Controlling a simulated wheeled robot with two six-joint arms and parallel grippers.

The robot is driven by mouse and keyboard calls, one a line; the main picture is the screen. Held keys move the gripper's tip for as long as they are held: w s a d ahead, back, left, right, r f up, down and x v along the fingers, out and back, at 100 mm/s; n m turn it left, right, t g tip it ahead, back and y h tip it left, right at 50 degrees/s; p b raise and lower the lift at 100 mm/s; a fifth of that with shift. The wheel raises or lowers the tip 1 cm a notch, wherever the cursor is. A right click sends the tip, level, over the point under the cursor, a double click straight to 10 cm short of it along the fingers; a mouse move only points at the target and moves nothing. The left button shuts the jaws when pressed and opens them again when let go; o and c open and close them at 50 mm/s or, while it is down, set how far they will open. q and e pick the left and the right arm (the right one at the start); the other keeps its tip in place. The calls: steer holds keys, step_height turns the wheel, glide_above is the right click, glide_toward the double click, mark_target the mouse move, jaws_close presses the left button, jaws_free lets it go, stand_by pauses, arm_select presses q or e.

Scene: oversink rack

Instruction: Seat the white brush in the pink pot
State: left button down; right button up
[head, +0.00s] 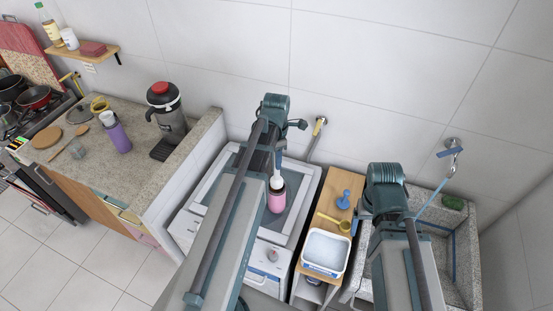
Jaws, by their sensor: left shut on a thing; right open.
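A white basin (325,252), a blue stopper-like thing (343,200) and a yellow scoop (338,222) are on the wooden board (341,182). The stone sink (463,235) is at right.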

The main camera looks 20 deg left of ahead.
arm_select(q)
steer(key=shift+f+b, duration=2.15)
steer(key=shift+f, duration=0.15)
steer(key=c, duration=0.6)
jaws_free()
steer(key=shift+o, duration=0.2)
steer(key=shift+r, duration=0.1)
step_height(320, 180, up, 14)
steer(key=p, duration=1.4)
